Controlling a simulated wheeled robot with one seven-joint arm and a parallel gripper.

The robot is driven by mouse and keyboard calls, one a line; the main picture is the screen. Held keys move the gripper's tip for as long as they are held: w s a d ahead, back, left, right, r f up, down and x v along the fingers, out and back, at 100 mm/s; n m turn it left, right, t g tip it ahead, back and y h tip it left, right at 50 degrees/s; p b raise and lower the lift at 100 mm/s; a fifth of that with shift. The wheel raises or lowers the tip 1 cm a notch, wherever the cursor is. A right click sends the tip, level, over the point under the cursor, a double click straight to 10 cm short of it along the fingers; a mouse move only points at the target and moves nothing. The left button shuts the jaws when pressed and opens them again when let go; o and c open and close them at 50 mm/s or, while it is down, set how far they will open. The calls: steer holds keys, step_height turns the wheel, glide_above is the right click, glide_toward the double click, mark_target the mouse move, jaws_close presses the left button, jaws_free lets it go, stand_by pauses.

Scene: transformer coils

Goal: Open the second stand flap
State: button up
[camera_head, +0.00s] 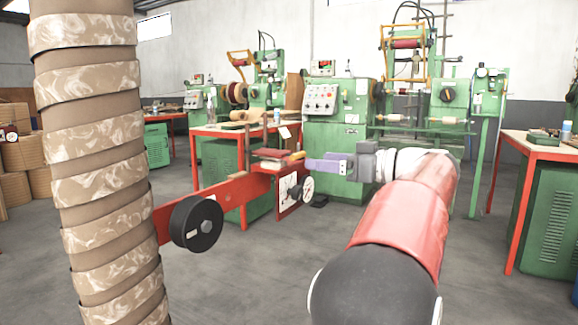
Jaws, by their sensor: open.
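A red stand arm (230,194) runs from behind the wrapped column at left toward the middle. A black round wheel (196,223) sits on its near side. At its far end are a small stack of flat red-brown pieces (268,160), an upright post and a plate with a round white dial (291,188). I cannot tell for sure which piece is the second flap. My gripper (312,164), with purple-grey fingers, points left with its tips close to a small orange-yellow piece (297,156) at this end. Contact cannot be made out. The gripper is open, with nothing visible in it.
A tall column wrapped in patterned bands (100,140) stands close at left. Green winding machines (335,105) stand behind. The grey floor between is clear.

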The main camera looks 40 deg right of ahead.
mark_target(301, 155)
steer(key=x, duration=0.7)
steer(key=shift+w+d+r, duration=0.15)
steer(key=shift+w+r, duration=0.15)
